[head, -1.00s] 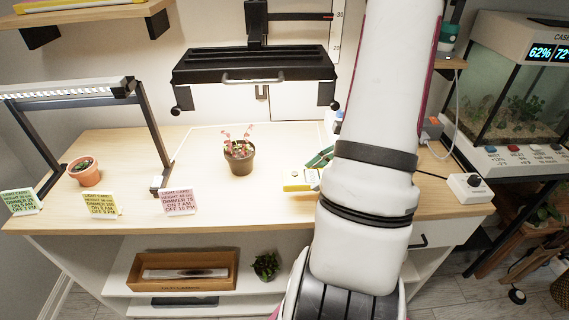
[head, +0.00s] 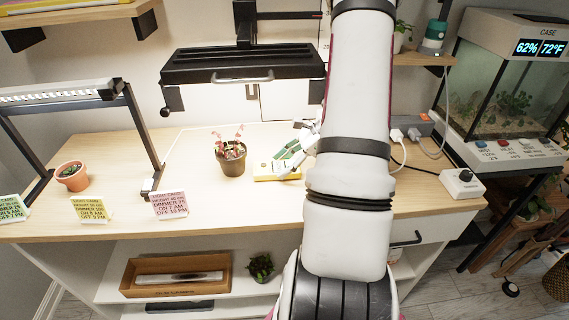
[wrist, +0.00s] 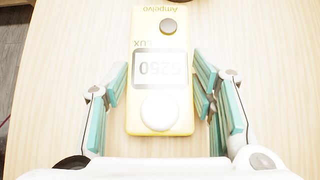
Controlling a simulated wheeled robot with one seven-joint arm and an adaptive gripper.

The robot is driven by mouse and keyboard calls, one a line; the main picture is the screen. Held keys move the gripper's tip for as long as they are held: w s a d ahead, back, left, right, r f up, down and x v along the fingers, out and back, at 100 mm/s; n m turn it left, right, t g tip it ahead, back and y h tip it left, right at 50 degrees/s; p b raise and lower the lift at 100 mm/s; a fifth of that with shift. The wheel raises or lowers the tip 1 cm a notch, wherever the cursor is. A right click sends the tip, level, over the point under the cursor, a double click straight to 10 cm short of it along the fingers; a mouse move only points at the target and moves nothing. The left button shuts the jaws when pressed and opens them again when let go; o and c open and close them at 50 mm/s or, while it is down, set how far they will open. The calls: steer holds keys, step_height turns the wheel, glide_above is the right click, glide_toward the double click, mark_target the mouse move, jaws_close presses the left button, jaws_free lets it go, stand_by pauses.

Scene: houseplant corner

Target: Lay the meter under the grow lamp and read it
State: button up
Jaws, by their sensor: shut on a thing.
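The yellow meter (head: 264,174) lies on the wooden bench top, just right of the potted plant (head: 230,157), below and forward of the black grow lamp (head: 243,64). In the wrist view the meter (wrist: 160,90) lies face up and upside down to me, with a white sensor dome, a dark knob and a display that seems to read 5250. My gripper (wrist: 161,80) has a green-padded finger along each long side of it and is shut on it. In the head view my gripper (head: 292,152) is partly hidden by my arm.
A white lamp (head: 60,95) on dark legs stands at left over a small potted succulent (head: 72,176). Green, yellow and pink light cards (head: 170,205) line the front edge. A dial box (head: 462,184) and power strip (head: 412,126) are at right. The bench front centre is clear.

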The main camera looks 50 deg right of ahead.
steer(key=shift+f, duration=0.1)
steer(key=o, duration=1.4)
steer(key=shift+c, duration=0.2)
steer(key=shift+r, duration=0.2)
steer(key=v, duration=0.7)
steer(key=shift+s+d+r+p, duration=0.1)
steer(key=shift+s+p, duration=0.1)
steer(key=shift+p, duration=0.1)
steer(key=shift+s, duration=0.1)
